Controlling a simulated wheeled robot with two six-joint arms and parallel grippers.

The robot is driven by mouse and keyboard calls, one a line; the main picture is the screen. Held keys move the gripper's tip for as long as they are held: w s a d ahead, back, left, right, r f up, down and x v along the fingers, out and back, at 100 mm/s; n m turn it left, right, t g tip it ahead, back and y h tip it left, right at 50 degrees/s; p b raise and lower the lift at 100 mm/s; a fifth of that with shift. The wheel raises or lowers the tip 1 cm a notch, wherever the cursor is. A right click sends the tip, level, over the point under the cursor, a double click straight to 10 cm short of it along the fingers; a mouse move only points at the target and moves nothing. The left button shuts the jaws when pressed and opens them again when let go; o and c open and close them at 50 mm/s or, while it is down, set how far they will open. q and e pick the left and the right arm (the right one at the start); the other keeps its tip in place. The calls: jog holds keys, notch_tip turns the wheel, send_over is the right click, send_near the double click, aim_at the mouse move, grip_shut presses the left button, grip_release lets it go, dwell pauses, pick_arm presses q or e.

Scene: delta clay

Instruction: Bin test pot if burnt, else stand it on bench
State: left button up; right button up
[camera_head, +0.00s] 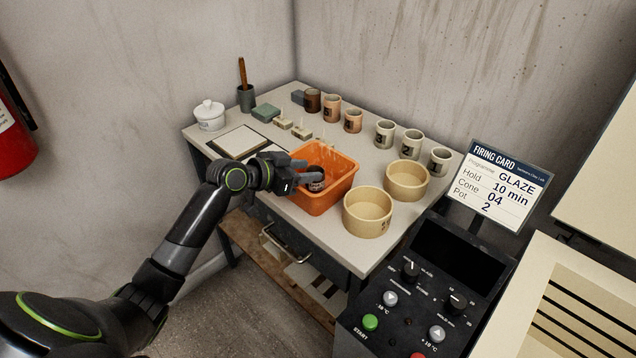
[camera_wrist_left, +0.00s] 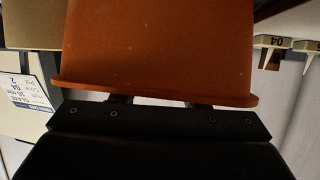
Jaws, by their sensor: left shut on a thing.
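The orange bin (camera_head: 335,198) stands on the bench (camera_head: 325,235), near its front edge. My left gripper (camera_head: 308,172) reaches over the bin's near left rim with its fingers inside. It is shut on a small dark pot (camera_head: 317,187) low in the bin's opening. The pot has a pale mark on its side and is partly hidden by the fingers and rim. In the left wrist view the bin's orange wall (camera_wrist_left: 155,45) fills the middle, and the pot and fingertips are hidden. My right gripper is not in view.
Several small pots line the bench's back, including a grey one (camera_head: 385,133). Two cream bowls (camera_head: 368,222) (camera_head: 407,192) stand right of the bin. A firing card (camera_head: 500,190) reads GLAZE, 10 min, cone 04, pot 2. A pale square tile (camera_head: 236,142) lies left.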

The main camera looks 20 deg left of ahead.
pick_arm(q)
jog(key=shift+f, duration=0.2)
jog(key=o, duration=1.1)
jog(key=shift+c, duration=0.2)
jog(key=v, duration=1.7)
jog(key=shift+s, duration=0.2)
jog(key=shift+r, duration=0.2)
jog(key=shift+a+f, duration=0.1)
